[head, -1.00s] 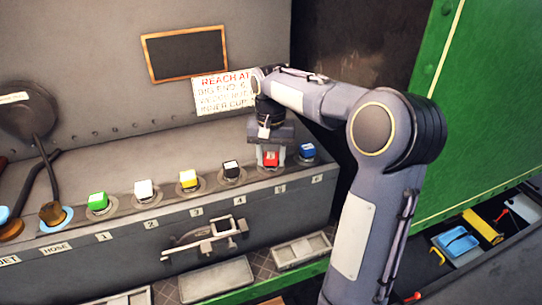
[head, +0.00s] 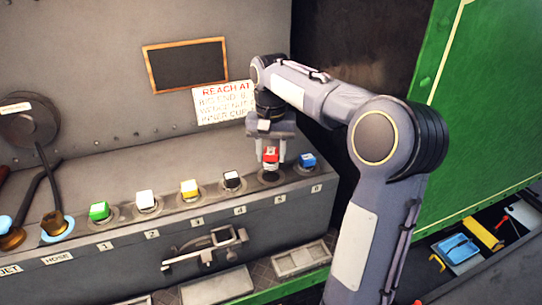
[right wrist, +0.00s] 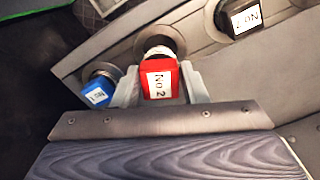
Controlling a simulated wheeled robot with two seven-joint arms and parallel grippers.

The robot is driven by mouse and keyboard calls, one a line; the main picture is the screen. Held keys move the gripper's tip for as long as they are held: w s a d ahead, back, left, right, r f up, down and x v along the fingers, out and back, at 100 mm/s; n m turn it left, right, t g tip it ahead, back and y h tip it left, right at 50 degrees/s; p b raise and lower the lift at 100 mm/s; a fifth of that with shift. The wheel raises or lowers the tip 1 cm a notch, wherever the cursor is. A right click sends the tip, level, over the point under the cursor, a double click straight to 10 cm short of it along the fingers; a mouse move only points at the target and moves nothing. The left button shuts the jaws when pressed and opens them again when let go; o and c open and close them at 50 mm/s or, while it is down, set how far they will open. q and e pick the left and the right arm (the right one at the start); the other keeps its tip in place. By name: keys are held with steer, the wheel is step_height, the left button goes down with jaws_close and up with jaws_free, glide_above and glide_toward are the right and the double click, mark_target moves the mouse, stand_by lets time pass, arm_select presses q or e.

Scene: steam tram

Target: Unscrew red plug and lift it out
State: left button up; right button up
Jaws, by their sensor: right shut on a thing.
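The red plug (head: 271,156), labelled "No 2" in the right wrist view (right wrist: 160,80), is held between the two fingers of my right gripper (head: 270,153). The fingers are shut on its sides. The plug is raised above its round socket (head: 270,177), the one over label 5. A pale stem shows under the red cap in the right wrist view, in front of the dark socket opening (right wrist: 172,36). I cannot tell whether the stem's tip is fully clear of the hole. My left gripper is not in view.
A blue plug (head: 307,160) sits close on the right and a black-and-white one (head: 232,180) on the left. Yellow (head: 189,188), white (head: 146,200) and green (head: 99,211) plugs continue the row. Shallow trays (head: 300,258) lie below the ledge.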

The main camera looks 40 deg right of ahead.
steer(key=shift+r, duration=1.4)
